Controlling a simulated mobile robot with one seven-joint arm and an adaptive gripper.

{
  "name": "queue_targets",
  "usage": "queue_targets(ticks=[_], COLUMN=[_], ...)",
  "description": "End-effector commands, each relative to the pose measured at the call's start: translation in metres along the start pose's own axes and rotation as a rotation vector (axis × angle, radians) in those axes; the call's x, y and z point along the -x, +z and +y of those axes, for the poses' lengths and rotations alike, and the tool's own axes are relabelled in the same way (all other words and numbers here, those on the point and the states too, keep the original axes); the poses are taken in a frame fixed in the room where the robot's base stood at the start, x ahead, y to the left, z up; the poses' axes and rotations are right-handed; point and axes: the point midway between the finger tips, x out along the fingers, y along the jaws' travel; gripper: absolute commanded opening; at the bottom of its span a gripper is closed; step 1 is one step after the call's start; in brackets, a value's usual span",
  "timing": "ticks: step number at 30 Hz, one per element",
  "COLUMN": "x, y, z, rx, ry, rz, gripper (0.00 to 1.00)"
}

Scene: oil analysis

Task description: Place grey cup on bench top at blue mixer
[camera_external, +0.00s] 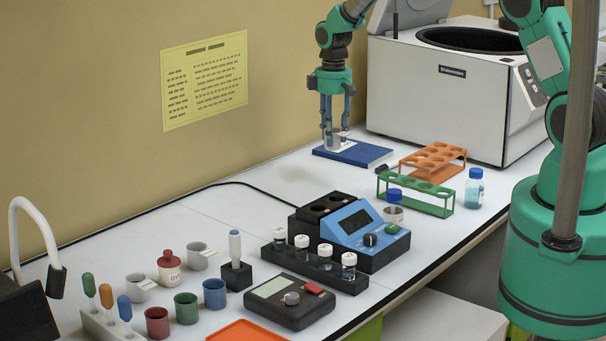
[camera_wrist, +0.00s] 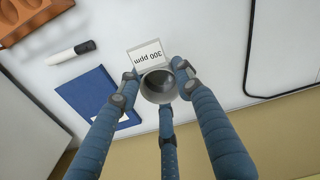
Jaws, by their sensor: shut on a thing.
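My gripper (camera_external: 337,137) points down at the back of the bench, beside the white machine. The blue mixer (camera_external: 365,225), a blue-and-black device with a dial and dark wells, stands mid-bench, nearer the camera.
An orange rack (camera_external: 433,160), a green rack (camera_external: 415,194) and a blue-capped bottle (camera_external: 474,188) stand right of the book. A black vial block (camera_external: 314,272) sits before the mixer. More cups stand front left. The bench (camera_external: 262,195) is clear left of the mixer, except a black cable.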

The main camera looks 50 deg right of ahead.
Motion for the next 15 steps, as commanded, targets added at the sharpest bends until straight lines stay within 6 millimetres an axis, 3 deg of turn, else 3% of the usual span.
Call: queue_targets(ticks=[15], x=[0.001], y=[-0.078], z=[-0.171], rx=[0.01], ry=[-0.002], rz=[-0.003], gripper=[0.09])
